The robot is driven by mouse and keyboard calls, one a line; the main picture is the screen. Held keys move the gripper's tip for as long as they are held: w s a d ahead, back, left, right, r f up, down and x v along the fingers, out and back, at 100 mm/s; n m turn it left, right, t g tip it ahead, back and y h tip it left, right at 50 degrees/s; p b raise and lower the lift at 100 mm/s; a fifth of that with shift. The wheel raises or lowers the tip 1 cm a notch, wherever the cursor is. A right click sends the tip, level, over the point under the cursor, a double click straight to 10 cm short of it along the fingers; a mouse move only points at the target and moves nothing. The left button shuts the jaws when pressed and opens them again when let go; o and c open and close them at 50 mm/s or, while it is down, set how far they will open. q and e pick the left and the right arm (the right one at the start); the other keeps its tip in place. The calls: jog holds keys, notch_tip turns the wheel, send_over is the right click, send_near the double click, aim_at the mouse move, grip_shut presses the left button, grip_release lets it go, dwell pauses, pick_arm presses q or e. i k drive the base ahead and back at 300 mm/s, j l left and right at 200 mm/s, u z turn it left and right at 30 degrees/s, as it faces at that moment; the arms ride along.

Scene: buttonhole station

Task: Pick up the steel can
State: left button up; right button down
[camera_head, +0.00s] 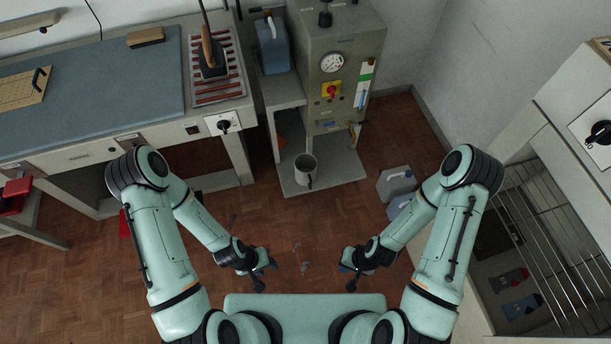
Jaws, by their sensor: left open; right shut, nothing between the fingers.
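A grey, open-topped can (305,170) with a dark handle on its near side stands upright on the low shelf (339,174) in front of the boiler cabinet. It looks like the steel can. My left gripper (266,275) is open and empty, low in the picture and nearer to me than the can. My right gripper (348,277) is shut with nothing in it, to the right of the left one. Both are well apart from the can.
The cabinet (335,90) with gauge and red switch rises behind the can. Grey plastic jugs (396,183) stand on the floor to its right. A pressing table (100,95) with an iron (211,58) fills the left. A wire rack (545,235) is at right.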

aim_at(304, 163)
jog(key=i+l, duration=0.15)
jog(key=i, duration=0.15)
jog(key=i+l, duration=0.15)
jog(key=i+l+u, duration=0.25)
jog(key=u, duration=0.25)
jog(key=i+l+u, duration=0.45)
jog(key=u, duration=0.6)
jog(key=k+j, duration=0.05)
jog(key=j, duration=0.05)
